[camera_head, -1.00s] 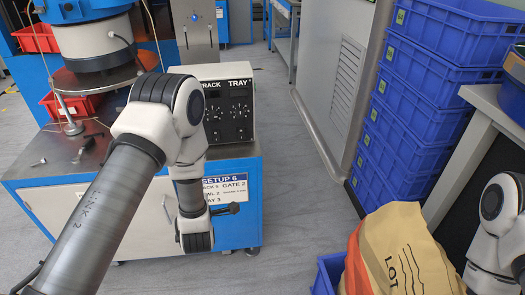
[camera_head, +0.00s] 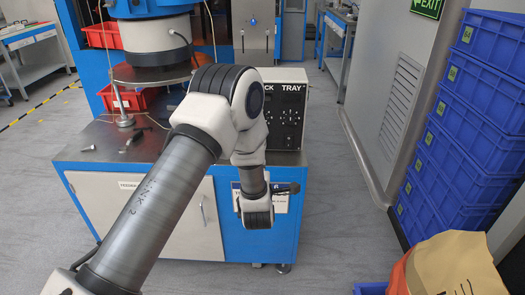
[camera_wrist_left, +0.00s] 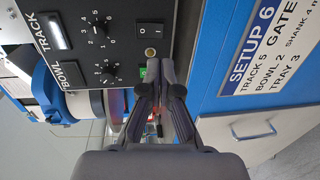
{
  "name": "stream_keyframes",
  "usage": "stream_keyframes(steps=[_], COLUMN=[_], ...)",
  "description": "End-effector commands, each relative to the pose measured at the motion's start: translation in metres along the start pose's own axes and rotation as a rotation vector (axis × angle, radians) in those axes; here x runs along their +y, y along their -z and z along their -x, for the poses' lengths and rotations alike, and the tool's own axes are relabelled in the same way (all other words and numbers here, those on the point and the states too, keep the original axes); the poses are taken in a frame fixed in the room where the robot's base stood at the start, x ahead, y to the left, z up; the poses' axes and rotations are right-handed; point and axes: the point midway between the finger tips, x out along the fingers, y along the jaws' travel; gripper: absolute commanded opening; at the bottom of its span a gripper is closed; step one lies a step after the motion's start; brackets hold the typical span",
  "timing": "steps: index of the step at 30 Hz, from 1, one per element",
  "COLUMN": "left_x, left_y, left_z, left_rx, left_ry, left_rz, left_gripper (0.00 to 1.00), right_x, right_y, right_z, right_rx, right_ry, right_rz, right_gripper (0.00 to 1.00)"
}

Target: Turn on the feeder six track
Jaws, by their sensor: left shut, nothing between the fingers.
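The feeder control box (camera_head: 286,118) stands on the blue and white cabinet, with TRAY lettering showing; my left arm hides its left part. In the left wrist view its black panel (camera_wrist_left: 75,28) is close, at the upper left. It has a TRACK knob (camera_wrist_left: 100,28), a BOWL knob (camera_wrist_left: 107,74) and a black rocker switch (camera_wrist_left: 150,30) marked O and I. A small green part (camera_wrist_left: 143,73) shows beside the fingers. My left gripper (camera_wrist_left: 160,66) is shut and empty near the panel's edge; I cannot tell whether it touches. My right gripper is out of view.
A SETUP 6 sign (camera_wrist_left: 262,50) is on the cabinet front. Red bins (camera_head: 128,98) and loose tools (camera_head: 135,137) are on the left. Stacked blue crates (camera_head: 480,130) and a paper bag (camera_head: 452,265) are on the right. The floor between cabinet and crates is clear.

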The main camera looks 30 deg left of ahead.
Motion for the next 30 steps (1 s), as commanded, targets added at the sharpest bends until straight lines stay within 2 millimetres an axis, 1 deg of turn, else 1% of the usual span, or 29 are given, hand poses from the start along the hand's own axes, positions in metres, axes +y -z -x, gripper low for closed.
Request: stream_keyframes(steps=[3,9,12,15,19,27,30], left_x=[0.0,-0.001,-0.001,-0.001,-0.001,-0.001,-0.004], left_y=[0.001,0.001,0.001,0.0,0.0,0.0,0.0], left_z=[-0.026,-0.07,-0.088,-0.101,-0.108,-0.108,-0.11], left_rx=[0.002,0.001,0.001,0.0,0.0,0.0,0.0], left_ry=[-0.002,-0.002,-0.002,-0.001,0.0,0.001,-0.01], left_rz=[0.001,0.0,-0.001,-0.001,-0.002,-0.002,-0.002], left_gripper=[0.0,0.0,0.0,0.0,0.0,0.0,0.0], right_x=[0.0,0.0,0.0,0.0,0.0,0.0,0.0], right_y=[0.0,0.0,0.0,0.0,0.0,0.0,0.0], right_z=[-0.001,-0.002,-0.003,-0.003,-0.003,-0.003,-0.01], right_rx=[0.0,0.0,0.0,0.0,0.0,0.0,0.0], right_ry=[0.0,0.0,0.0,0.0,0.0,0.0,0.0], right_rz=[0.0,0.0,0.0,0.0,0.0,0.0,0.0], right_gripper=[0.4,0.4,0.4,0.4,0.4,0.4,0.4])
